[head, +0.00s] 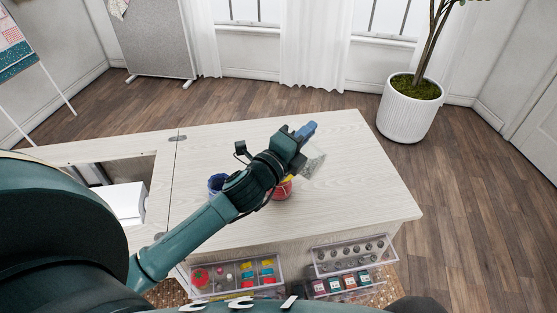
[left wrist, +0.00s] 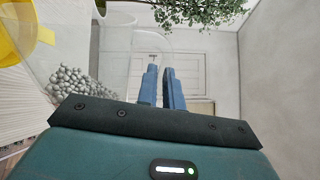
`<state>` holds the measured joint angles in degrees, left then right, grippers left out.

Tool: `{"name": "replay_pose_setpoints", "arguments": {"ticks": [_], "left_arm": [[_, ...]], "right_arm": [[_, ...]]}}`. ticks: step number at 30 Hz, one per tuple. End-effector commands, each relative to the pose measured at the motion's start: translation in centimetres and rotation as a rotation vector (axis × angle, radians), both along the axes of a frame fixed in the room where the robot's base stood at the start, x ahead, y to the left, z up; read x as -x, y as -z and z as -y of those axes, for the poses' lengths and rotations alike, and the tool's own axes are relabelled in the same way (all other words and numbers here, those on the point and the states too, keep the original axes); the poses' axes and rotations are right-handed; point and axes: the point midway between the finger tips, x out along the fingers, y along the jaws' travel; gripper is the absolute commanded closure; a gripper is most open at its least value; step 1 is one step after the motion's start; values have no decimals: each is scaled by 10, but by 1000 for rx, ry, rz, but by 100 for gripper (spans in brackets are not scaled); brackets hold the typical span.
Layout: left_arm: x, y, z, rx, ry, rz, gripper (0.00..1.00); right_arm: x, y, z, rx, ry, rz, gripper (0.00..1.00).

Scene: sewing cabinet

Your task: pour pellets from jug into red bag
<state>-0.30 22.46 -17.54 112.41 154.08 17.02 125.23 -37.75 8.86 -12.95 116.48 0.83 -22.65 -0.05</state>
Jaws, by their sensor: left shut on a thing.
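My left gripper (head: 305,132) is shut on the clear jug (head: 314,163) and holds it above the table (head: 350,205). In the left wrist view the jug (left wrist: 115,50) is see-through, with a heap of grey pellets (left wrist: 75,82) inside. The blue fingers (left wrist: 161,88) are at its handle side. The red bag (head: 284,188) stands on the table below the gripper, partly hidden by my left arm. I cannot tell whether any pellets are in the bag. My right gripper is not in view.
A blue bag (head: 216,182) stands left of my forearm. A yellow thing (left wrist: 18,32) shows at the left wrist view's edge. Clear drawers (head: 240,277) with sewing supplies are open at the table's front. The table's right part is clear. A potted plant (head: 408,108) stands beyond.

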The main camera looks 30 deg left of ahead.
Motion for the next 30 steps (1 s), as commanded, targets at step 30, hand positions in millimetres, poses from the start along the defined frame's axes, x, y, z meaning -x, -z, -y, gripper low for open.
{"name": "replay_pose_setpoints", "arguments": {"ticks": [30], "left_arm": [[-4, -8, -16, 135, 0, -28, 100]], "right_arm": [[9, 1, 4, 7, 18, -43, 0]]}}
